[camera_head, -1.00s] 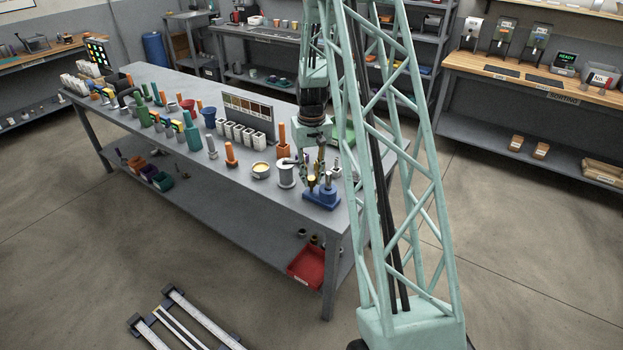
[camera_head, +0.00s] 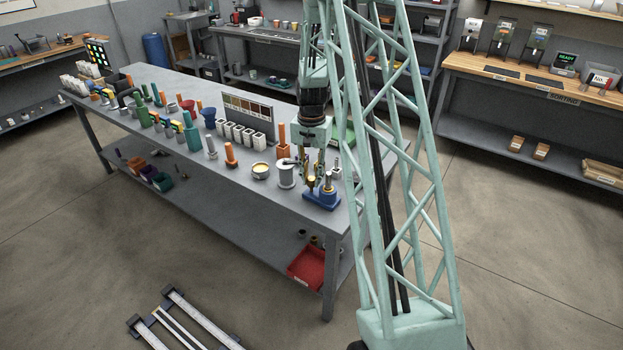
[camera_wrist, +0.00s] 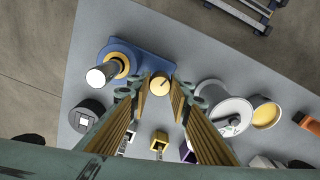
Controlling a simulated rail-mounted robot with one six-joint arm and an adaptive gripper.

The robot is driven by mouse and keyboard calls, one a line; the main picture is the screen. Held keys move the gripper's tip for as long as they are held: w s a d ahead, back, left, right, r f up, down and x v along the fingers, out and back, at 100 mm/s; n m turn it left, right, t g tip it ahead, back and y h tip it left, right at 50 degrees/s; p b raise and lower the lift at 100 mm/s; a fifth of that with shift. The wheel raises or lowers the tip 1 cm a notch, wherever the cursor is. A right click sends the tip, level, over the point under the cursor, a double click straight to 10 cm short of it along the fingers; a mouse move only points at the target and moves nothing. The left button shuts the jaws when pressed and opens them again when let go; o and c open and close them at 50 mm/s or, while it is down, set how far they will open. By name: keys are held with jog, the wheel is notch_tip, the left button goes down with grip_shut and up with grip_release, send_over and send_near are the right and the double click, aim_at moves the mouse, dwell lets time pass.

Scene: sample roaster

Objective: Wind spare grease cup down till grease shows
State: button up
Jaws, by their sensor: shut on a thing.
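A blue base block (camera_head: 322,199) stands at the near right corner of the long grey table; it also shows in the wrist view (camera_wrist: 147,58). On it, a round brass cup top (camera_wrist: 160,84) with a dark line mark sits at one end. The cup's lower part is hidden in the wrist view. I cannot tell whether grease shows.
A grey spool-like cylinder (camera_head: 286,174) and a tin of yellow stuff (camera_head: 261,170) stand left of the block. A dark cylinder with a square socket (camera_wrist: 87,115) stands close to the post. The table's edge is near.

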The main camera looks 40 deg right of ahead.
dwell(0.4)
jog(key=o, duration=0.9)
jog(key=shift+n, duration=0.7)
